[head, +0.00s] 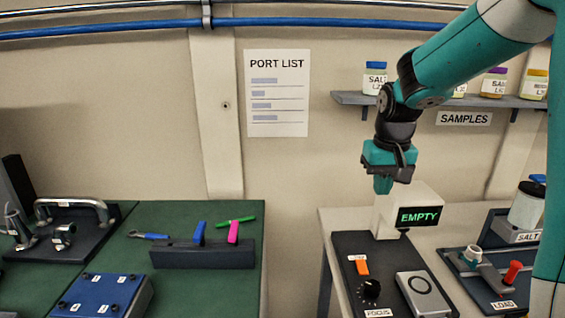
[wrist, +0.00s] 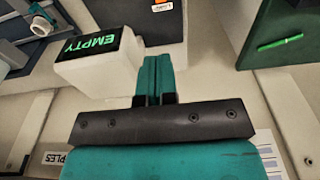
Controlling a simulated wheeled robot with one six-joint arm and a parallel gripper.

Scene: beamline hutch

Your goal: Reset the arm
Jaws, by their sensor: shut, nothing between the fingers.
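My arm is teal and comes in from the upper right in the head view. My gripper (head: 383,186) points down and hangs in front of the wall, above and slightly behind the white box with the lit EMPTY sign (head: 418,216). In the wrist view the gripper's two teal fingers (wrist: 154,72) are together with nothing between them. The EMPTY sign (wrist: 90,45) shows to the left of the fingers there. I cannot tell the exact gap between the fingers and the white box.
A shelf (head: 445,101) with sample jars is behind my arm. The right bench holds a dark panel with a FOCUS knob (head: 370,289) and a LOAD station (head: 490,272). The left green bench (head: 212,298) holds a tool rack (head: 202,254). A gap separates the benches.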

